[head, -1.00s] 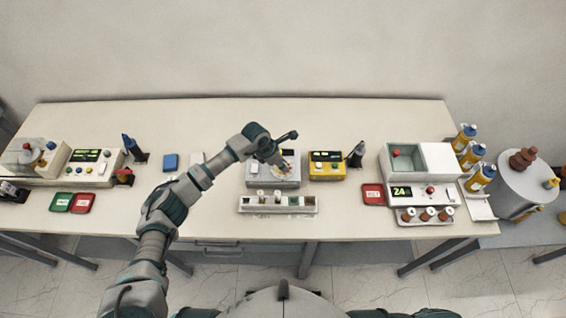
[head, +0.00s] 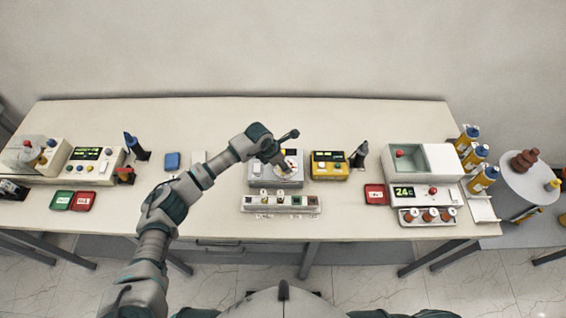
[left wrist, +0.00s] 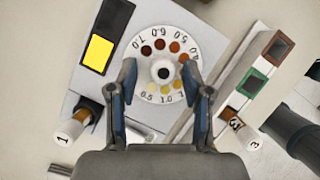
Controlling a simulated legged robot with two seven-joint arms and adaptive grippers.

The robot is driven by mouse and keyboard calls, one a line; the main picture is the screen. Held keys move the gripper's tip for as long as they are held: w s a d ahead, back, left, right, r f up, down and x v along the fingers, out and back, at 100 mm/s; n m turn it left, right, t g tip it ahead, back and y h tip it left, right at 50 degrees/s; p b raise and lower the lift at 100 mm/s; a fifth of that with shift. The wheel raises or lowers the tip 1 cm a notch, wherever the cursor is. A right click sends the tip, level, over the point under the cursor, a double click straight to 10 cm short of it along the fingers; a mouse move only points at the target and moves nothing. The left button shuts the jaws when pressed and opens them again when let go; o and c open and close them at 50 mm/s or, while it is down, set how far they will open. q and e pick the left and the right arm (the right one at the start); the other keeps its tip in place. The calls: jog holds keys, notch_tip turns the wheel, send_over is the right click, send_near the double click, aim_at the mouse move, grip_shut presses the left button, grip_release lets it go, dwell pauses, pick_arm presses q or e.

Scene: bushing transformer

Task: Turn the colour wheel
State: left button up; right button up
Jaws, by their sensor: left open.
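The colour wheel (left wrist: 185,48) is a white disc with printed numbers and a ring of dots from yellow to dark red, with a pale hub and dark centre. It is on a grey device (head: 262,183) at the table's middle; the arm partly covers it in the head view. My left gripper (left wrist: 163,78) is open, its two blue-grey fingers on either side of the wheel's hub. I cannot tell whether they touch the wheel. In the head view the left gripper (head: 283,166) is above the device. My right gripper is not in view.
A white rack (head: 281,205) with vials stands just in front of the device. A yellow meter (head: 329,165) stands close at its right, with a dark bottle (head: 358,155) beyond. A blue block (head: 171,161) lies to the left. The table behind is clear.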

pick_arm(q)
jog(key=v, duration=1.1)
jog(key=shift+a+r, duration=0.25)
jog(key=shift+r, duration=0.1)
